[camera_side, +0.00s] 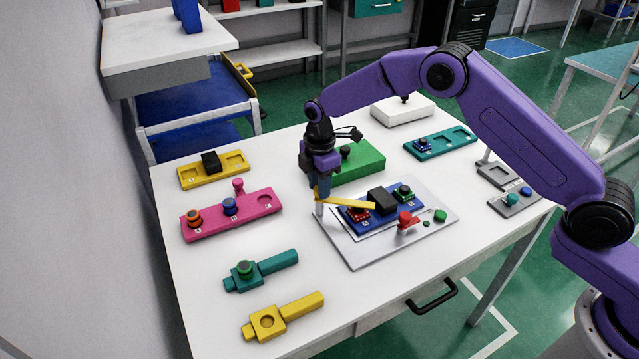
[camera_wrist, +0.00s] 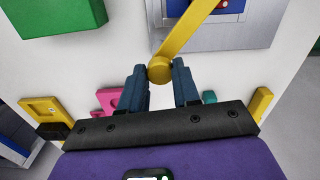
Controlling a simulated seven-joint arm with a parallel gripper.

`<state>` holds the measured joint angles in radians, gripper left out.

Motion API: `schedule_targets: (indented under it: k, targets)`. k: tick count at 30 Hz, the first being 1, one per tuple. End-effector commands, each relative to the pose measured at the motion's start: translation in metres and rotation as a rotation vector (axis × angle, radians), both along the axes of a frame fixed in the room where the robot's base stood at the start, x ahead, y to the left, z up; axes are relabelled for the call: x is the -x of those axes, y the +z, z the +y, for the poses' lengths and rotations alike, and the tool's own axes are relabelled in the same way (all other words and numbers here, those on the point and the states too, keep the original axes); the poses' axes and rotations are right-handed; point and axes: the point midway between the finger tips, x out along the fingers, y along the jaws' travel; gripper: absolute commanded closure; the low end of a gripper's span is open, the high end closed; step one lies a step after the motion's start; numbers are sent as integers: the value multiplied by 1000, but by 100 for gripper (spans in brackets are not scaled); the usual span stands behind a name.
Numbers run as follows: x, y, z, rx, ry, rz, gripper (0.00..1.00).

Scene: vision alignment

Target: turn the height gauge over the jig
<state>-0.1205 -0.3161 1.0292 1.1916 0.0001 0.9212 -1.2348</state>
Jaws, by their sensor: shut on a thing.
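The height gauge (camera_side: 345,203) has a yellow bar that reaches right from a short white post, its far end over the blue jig (camera_side: 387,215). My gripper (camera_side: 319,193) points down at the bar's pivot end. In the wrist view, my gripper (camera_wrist: 160,82) is shut on the gauge's round yellow knob (camera_wrist: 159,70), with the bar running up and right. The fingers partly hide the pivot in the side view.
A green block (camera_side: 358,163) stands close behind my gripper. A pink holder (camera_side: 265,203) lies to the left, with teal (camera_side: 275,264) and yellow (camera_side: 303,308) holders in front. White table is clear between them.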

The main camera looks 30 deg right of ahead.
Motion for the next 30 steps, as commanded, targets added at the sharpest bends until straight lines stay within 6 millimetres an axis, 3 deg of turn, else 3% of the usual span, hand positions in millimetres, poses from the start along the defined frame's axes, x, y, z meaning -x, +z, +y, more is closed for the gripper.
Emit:
schedule_targets:
  k: [12, 27, 28, 30]
  targets:
    - [0, 1, 0, 0, 162, 0, 100]
    - [0, 1, 0, 1, 179, -1, 100]
    - [0, 1, 0, 1, 180, -1, 59]
    - [0, 1, 0, 1, 179, -1, 43]
